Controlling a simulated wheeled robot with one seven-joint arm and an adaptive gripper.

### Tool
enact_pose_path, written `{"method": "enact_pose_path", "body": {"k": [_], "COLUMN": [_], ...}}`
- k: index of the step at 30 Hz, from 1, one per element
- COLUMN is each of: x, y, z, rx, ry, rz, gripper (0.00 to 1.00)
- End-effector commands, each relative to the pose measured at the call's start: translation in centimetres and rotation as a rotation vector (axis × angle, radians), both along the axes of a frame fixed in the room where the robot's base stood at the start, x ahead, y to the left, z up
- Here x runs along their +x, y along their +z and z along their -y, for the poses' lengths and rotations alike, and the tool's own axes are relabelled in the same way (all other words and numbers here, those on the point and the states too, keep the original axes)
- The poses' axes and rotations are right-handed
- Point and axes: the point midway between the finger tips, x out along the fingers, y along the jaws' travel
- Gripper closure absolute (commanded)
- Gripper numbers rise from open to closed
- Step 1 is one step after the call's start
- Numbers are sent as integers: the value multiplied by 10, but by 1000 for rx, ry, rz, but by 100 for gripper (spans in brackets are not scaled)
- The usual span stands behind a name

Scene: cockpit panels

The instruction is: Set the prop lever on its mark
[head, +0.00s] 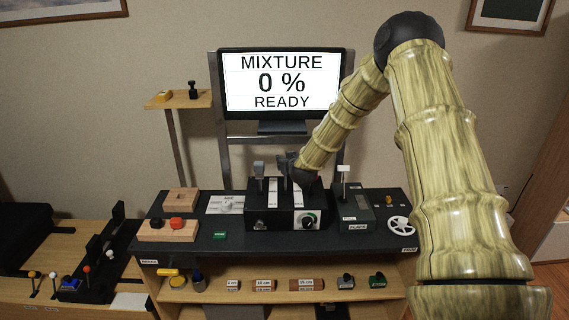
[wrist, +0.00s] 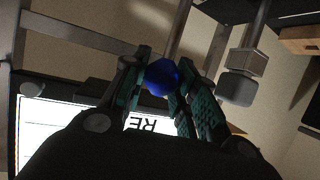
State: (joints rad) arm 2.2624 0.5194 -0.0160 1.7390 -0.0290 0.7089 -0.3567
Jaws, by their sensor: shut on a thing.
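A black lever box (head: 262,221) stands on the dark console, with white strips on its top. My gripper (head: 288,168) is over the middle of this box. In the wrist view, my gripper (wrist: 163,65) has its green-padded fingers on both sides of a round blue knob (wrist: 162,77), shut on it. I take this to be the prop lever's knob; in the head view my gripper and arm hide it. A grey-headed lever (head: 259,170) stands just left of my gripper; it also shows in the wrist view (wrist: 238,88). The prop mark cannot be made out.
A screen (head: 282,83) behind the box reads "MIXTURE 0 % READY". A flaps unit (head: 355,212) with a white-topped lever stands right of the box. A wooden block with red and black buttons (head: 169,229) is at the left. My arm covers the right side.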

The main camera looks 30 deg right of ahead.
Motion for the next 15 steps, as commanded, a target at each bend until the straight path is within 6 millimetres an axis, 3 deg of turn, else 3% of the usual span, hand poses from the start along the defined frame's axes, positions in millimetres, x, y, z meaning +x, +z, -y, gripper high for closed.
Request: {"method": "enact_pose_path", "body": {"k": [5, 6, 9, 15], "x": [1, 1, 1, 2], "y": [3, 3, 2, 1], "z": [3, 3, 2, -1], "rx": [-4, -4, -3, -2], "ry": [-3, -3, -2, 0], "rz": [6, 6, 4, 3], "gripper": [100, 66, 49, 49]}}
